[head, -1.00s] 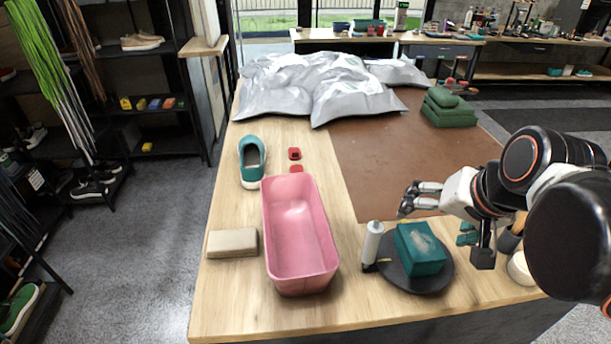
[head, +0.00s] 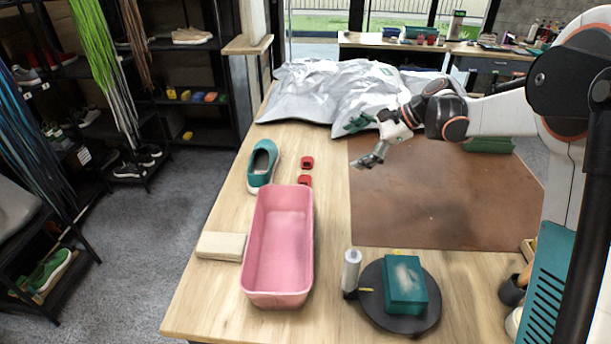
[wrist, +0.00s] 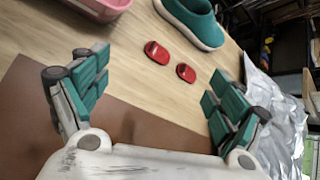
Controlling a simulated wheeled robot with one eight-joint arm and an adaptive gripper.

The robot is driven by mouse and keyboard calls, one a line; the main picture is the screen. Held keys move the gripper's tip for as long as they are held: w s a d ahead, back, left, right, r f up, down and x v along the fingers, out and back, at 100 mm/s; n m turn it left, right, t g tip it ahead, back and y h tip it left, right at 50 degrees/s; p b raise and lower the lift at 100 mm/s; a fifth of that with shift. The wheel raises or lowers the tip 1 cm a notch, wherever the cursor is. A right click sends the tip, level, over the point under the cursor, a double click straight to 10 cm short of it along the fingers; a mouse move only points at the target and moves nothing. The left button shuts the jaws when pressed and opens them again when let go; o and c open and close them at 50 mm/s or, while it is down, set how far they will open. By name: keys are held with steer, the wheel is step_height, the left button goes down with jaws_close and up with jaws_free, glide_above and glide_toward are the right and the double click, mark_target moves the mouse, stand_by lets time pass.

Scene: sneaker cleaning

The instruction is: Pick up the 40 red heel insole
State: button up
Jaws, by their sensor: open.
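Two small red heel insoles lie on the wooden table beside the teal shoe; no size number is readable on either. The far one (head: 307,162) and the near one (head: 304,180) are in the head view, the near one partly behind the pink tub's rim. In the wrist view one insole (wrist: 157,52) lies nearer the tub and the other (wrist: 186,73) to its right. My gripper (head: 366,142) is open and empty, above the brown mat's left edge, right of the insoles. In the wrist view its spread fingers (wrist: 158,92) flank the view, the insoles beyond them.
The teal shoe (head: 263,164) stands left of the insoles and the pink tub (head: 246,258) in front. Silvery bags (head: 310,90) lie behind. A teal box (head: 405,285) sits on a dark round stand at the front. The brown mat (head: 440,205) is mostly clear.

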mark_target(309, 182)
steer(key=w+f+m+y, duration=0.1)
steer(key=w+f, duration=0.1)
steer(key=f, duration=0.2)
steer(key=w+f+m+g+y, duration=0.1)
steer(key=w+f, duration=0.2)
steer(key=w+f+m+g+y+p, duration=0.1)
steer(key=w+f+m+y, duration=0.1)
steer(key=w+f, duration=0.1)
steer(key=shift+a+f, duration=0.1)
steer(key=shift+f, duration=0.7)
steer(key=shift+a+f, duration=0.25)
steer(key=b+x, duration=0.1)
steer(key=x, duration=0.7)
steer(key=shift+b, duration=0.4)
steer(key=x, duration=0.1)
steer(key=b+x, duration=0.1)
steer(key=x, duration=0.2)
steer(key=shift+s+a+f+b, duration=0.2)
steer(key=shift+s+a+b, duration=0.05)
steer(key=shift+s+b, duration=0.15)
steer(key=shift+w+a+f, duration=0.1)
steer(key=shift+a, duration=0.3)
steer(key=shift+c, duration=0.5)
steer(key=c, duration=0.8)
